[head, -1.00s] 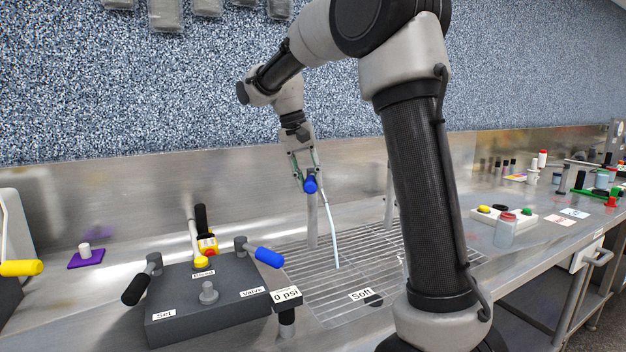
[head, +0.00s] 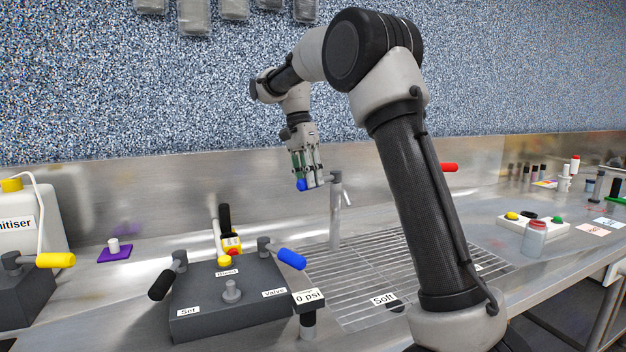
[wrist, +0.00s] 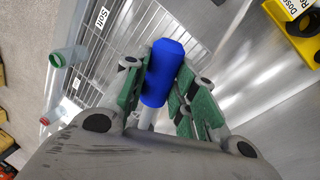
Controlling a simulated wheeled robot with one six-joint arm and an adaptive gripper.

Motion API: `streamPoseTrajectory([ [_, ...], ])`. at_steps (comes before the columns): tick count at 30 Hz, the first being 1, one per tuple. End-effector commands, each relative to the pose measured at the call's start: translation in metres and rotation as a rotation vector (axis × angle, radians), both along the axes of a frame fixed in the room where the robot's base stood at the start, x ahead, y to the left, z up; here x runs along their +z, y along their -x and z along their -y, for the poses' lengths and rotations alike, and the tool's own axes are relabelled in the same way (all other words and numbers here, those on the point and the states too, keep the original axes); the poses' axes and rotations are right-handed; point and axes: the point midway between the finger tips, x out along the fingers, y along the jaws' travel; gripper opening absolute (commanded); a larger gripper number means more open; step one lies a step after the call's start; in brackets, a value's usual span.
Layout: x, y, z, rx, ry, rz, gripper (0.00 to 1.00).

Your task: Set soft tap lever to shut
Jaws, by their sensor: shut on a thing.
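The soft tap (head: 335,215) is a grey post with a short spout, standing at the back of the drain grid. The "Soft" label (head: 383,299) lies at the grid's front and also shows in the wrist view (wrist: 102,18). The tap's blue lever handle (head: 302,185) points left of the post. My gripper (head: 306,175) is shut on this handle from above. In the wrist view the blue handle (wrist: 163,72) sits between the green finger pads of my gripper (wrist: 160,88). No water stream shows below the spout. The lever's joint is partly hidden by my fingers.
A dark valve box (head: 232,300) with blue and black levers stands at front left. A red lever (head: 449,167) shows just right of my arm. A sanitiser container (head: 28,215) is far left. A jar (head: 534,237) and button box (head: 515,224) stand right.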

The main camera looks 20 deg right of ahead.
Motion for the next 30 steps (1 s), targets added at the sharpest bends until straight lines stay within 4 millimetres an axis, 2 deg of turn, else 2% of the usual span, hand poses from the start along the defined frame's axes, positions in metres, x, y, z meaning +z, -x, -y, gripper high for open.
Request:
streamPoseTrajectory([
  [17, 0.0009, -0.0048, -0.0015, -0.041, -0.001, 0.005, 0.00],
  [18, 0.0010, -0.0048, -0.0015, -0.041, -0.001, 0.005, 0.29],
  [21, 0.0009, -0.0047, -0.0015, -0.041, 0.000, 0.005, 0.47],
  [30, 0.0006, -0.0043, -0.0012, -0.039, -0.001, 0.002, 0.49],
])
